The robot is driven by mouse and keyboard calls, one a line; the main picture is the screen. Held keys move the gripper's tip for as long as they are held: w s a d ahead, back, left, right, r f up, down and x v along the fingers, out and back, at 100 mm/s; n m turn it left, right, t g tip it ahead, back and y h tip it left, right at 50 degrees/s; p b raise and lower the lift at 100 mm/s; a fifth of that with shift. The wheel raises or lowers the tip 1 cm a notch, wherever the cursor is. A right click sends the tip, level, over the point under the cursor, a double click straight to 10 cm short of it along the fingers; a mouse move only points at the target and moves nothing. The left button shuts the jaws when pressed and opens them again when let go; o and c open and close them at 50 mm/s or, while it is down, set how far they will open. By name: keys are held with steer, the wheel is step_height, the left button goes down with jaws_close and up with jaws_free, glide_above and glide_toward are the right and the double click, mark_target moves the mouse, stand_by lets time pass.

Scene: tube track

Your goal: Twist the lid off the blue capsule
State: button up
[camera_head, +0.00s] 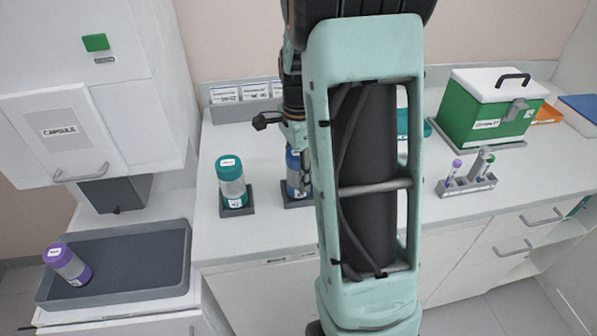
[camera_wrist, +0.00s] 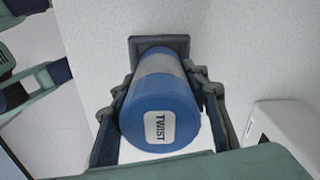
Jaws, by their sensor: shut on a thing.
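The blue capsule (camera_wrist: 161,88) stands upright in a dark square holder on the counter, seen from above in the wrist view. Its blue lid (camera_wrist: 160,118) carries a white label reading TWIST and sits on the capsule. My gripper (camera_wrist: 163,100) has one finger on each side of the capsule and is shut on it near the lid. In the head view the capsule (camera_head: 293,162) is partly hidden behind my arm, and my gripper (camera_head: 298,140) is mostly hidden too.
A teal-lidded capsule (camera_head: 231,180) stands in a holder just left. A purple-lidded capsule (camera_head: 66,262) leans in a dark tray (camera_head: 130,283). A green box (camera_head: 488,110) and a small tube rack (camera_head: 467,184) stand at the right. The counter's front is mostly clear.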

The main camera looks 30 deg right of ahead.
steer(key=shift+f, duration=0.2)
steer(key=o, duration=1.5)
steer(key=shift+r, duration=0.1)
step_height(320, 180, up, 12)
steer(key=shift+f, duration=0.1)
